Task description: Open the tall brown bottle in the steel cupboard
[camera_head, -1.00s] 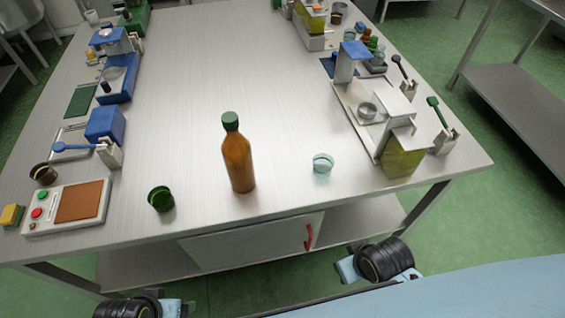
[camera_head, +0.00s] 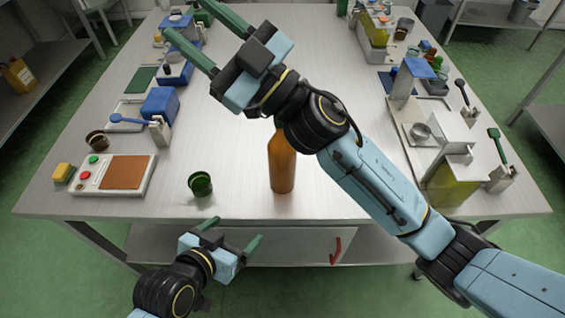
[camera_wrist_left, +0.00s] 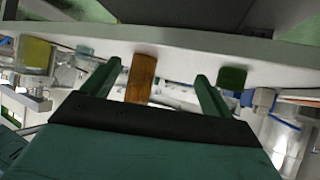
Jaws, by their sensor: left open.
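A brown bottle (camera_head: 282,165) stands upright on the steel table top near its front edge. Its upper part and green cap are hidden behind my right arm. My left gripper (camera_head: 230,234) is open and empty in front of the table edge, left of and nearer than the bottle. In the left wrist view the bottle (camera_wrist_left: 141,78) shows beyond the fingers, between them. My right gripper (camera_head: 205,38) is open and empty, raised above the table, up and left of the bottle.
A dark green cup (camera_head: 200,184) stands left of the bottle. A scale with a brown plate (camera_head: 124,172) and a blue box (camera_head: 160,105) line the left. Presses and a yellow-green container (camera_head: 450,183) line the right. The front middle table is mostly clear.

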